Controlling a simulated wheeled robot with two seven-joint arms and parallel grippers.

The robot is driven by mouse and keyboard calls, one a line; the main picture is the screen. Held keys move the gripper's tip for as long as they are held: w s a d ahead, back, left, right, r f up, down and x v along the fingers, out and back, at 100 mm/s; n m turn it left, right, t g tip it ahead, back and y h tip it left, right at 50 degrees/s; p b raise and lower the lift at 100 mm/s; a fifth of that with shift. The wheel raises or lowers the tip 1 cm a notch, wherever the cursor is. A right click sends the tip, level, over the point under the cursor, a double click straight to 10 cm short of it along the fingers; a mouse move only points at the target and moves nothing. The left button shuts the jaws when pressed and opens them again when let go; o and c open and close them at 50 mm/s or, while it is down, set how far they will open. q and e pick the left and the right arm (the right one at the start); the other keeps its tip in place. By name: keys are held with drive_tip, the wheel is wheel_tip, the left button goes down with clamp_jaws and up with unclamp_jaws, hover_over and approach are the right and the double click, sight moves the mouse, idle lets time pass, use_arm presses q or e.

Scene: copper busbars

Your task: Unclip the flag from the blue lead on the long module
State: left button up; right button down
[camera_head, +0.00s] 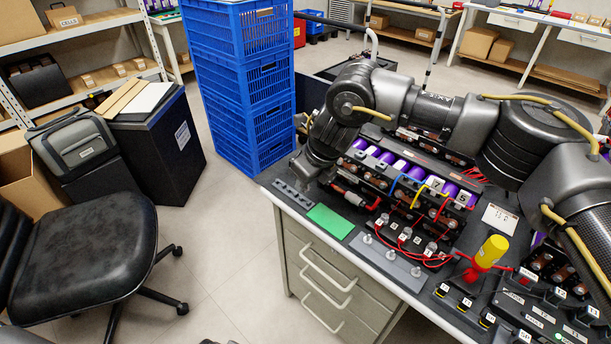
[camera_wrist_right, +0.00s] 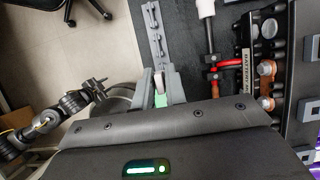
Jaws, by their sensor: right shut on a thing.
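The long module (camera_head: 405,170) lies on the bench, with purple cells, coloured leads and white number tags. The blue lead (camera_head: 398,183) arches over its near side; I make out no flag on it. My right gripper (camera_wrist_right: 160,88) is away from the lead, over the bench's left end by the green mat (camera_head: 330,221). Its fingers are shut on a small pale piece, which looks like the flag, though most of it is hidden. My left gripper (camera_wrist_right: 97,86) shows small at the left of the right wrist view; its finger state is unclear.
The green mat is clear.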

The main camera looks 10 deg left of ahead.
sight(305, 199)
drive_tip(key=shift+f+b, duration=0.3)
drive_tip(key=shift+f, duration=0.55)
drive_tip(key=shift+f+b, duration=0.25)
drive_tip(key=shift+b, duration=0.05)
idle(0.4)
drive_tip(key=shift+f, duration=0.3)
drive_tip(key=shift+f+b, duration=0.65)
idle(0.3)
drive_tip(key=c, duration=1.4)
unclamp_jaws()
drive_tip(key=shift+o, duration=0.2)
drive_tip(key=shift+r, duration=0.1)
